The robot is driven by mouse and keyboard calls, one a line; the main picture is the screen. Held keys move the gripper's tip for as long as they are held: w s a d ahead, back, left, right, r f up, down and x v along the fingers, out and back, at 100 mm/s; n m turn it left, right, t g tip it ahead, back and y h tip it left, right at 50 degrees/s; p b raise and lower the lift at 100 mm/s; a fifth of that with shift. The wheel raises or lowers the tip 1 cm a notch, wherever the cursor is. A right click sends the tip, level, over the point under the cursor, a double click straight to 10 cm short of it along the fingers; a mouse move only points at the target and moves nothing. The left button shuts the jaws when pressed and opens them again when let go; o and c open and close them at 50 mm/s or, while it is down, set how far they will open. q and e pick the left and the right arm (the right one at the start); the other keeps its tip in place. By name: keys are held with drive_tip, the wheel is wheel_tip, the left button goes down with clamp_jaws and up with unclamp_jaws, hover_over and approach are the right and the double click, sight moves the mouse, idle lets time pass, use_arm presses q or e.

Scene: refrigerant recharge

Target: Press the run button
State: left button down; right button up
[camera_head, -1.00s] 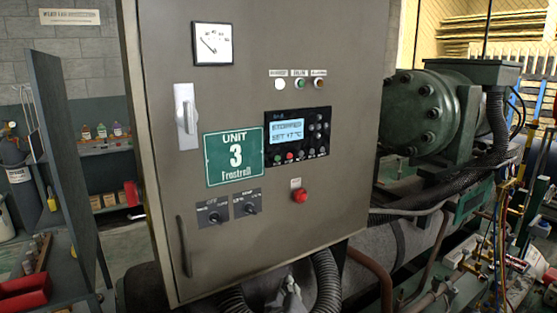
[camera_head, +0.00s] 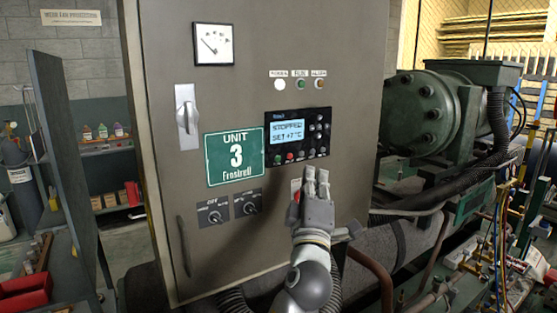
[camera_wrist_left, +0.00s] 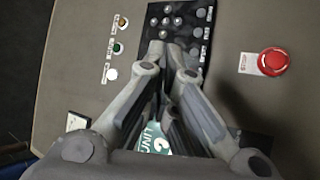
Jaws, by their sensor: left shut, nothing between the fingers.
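The black controller (camera_head: 297,137) is on the grey cabinet door. Its lit display (camera_head: 287,134) reads STOPPED, SET +7 °C. A small green button (camera_head: 278,159) and a small red button (camera_head: 290,157) sit below the display; I cannot read which is the run button. My left gripper (camera_head: 316,176) is shut and empty, its fingertips just below the controller's lower right. It hides most of the red mushroom button. In the left wrist view the fingertips (camera_wrist_left: 172,48) overlap the controller's keypad (camera_wrist_left: 182,22); contact cannot be told. My right gripper is not in view.
The red mushroom button (camera_wrist_left: 273,62) stands out from the door beside the fingers. Three indicator lamps (camera_head: 299,84) are above the controller. The green Unit 3 sign (camera_head: 234,157), two rotary switches (camera_head: 230,210) and a door handle (camera_head: 184,246) are to the left.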

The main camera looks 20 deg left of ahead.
sight(278, 158)
use_arm(q)
drive_tip(key=w+a+p, duration=0.1)
drive_tip(key=w+a, duration=0.4)
drive_tip(key=a, duration=0.2)
drive_tip(key=shift+w+p, duration=0.25)
drive_tip(key=shift+p, duration=0.15)
idle(1.1)
